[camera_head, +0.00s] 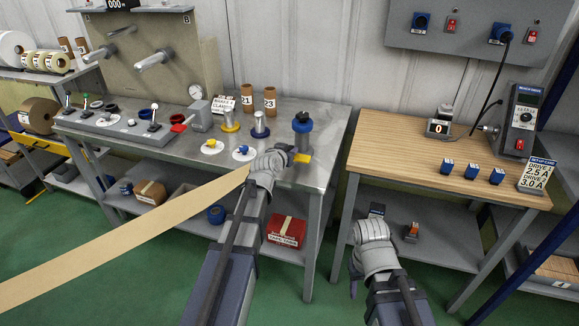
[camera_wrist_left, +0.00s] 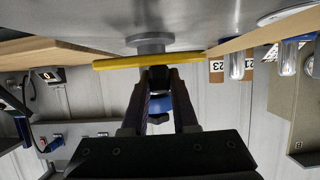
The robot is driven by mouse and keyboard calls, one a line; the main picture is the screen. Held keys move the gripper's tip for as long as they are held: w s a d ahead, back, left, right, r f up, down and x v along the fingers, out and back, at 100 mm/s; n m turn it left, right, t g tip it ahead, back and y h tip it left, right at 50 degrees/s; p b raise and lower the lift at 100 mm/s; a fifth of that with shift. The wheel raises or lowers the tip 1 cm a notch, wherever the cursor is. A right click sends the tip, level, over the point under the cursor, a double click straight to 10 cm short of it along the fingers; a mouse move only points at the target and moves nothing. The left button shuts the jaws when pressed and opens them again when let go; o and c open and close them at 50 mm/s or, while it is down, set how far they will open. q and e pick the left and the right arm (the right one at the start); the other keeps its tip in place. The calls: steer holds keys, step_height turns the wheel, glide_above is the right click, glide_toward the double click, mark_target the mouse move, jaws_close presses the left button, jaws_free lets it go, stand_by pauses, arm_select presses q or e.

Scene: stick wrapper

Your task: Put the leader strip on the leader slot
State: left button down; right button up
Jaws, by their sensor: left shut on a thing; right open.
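The leader strip is a long beige band (camera_head: 130,240) running from the lower left edge up to my left gripper (camera_head: 291,154). A yellow bar (camera_wrist_left: 150,61) lies across the left fingertips in the left wrist view. It appears to be the strip's end, and the left gripper is shut on it. The bar shows as a small yellow piece (camera_head: 303,158) in the head view. A post with a blue collar (camera_head: 302,125) stands just beyond it on the steel table. I cannot clearly make out the leader slot. My right gripper (camera_head: 354,284) is open, low in front of the wooden table.
The steel table (camera_head: 318,120) holds a grey lever panel (camera_head: 120,124), a gauge (camera_head: 196,92) and two brown tubes (camera_head: 269,101). The wooden table (camera_head: 400,135) stands to the right, with a gap between. Its left surface is clear.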

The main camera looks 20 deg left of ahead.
arm_select(q)
steer(key=shift+f+b, duration=1.9)
steer(key=shift+b, duration=0.05)
steer(key=shift+r, duration=0.15)
steer(key=c, duration=0.7)
jaws_free()
